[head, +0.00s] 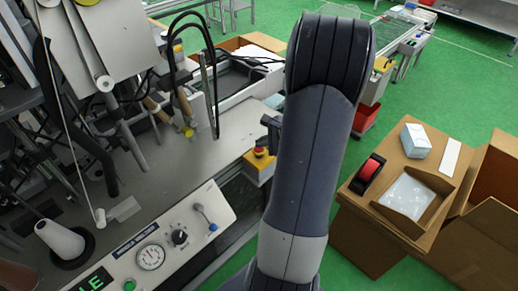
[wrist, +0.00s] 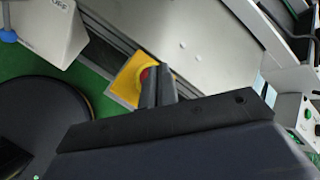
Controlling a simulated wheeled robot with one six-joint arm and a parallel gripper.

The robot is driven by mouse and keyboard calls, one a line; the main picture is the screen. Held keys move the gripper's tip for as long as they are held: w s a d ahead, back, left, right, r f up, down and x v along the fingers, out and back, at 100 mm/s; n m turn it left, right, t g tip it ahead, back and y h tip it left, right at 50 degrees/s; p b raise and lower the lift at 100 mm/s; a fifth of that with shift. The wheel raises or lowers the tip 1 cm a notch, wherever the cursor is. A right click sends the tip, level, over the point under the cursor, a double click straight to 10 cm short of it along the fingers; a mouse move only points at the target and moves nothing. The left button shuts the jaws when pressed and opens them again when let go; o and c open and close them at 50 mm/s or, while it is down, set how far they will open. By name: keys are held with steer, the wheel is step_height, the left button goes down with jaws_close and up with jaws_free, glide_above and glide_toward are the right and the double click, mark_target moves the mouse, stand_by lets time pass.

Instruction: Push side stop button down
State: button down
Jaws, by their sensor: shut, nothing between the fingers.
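The side stop button (head: 260,152) is a red knob on a yellow box (head: 258,172) at the front edge of the machine's table. In the wrist view the red button (wrist: 144,74) shows in part on the yellow box (wrist: 124,88), partly covered by my fingers. My gripper (wrist: 157,69) is shut and empty, its two dark fingers close together over the button. I cannot tell whether the fingertips touch it. In the head view a dark part of my gripper (head: 270,124) shows just above and right of the button; my arm hides the rest.
A control panel (head: 152,244) with a gauge, black knob and lever stands left of the button. The machine table (head: 190,165) carries rods and cables. Cardboard boxes (head: 408,180) with a tape roll stand to the right. Green floor (head: 395,120) lies open beyond my arm.

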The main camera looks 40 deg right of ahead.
mark_target(262, 150)
steer(key=shift+f+b, duration=0.4)
steer(key=shift+b, duration=0.05)
stand_by(0.5)
steer(key=shift+r, duration=0.1)
steer(key=shift+r+p, duration=0.55)
steer(key=shift+r, duration=0.15)
steer(key=shift+r, duration=0.1)
step_height(262, 150, up, 5)
steer(key=p, duration=0.3)
steer(key=shift+p, duration=0.4)
steer(key=shift+a, duration=0.15)
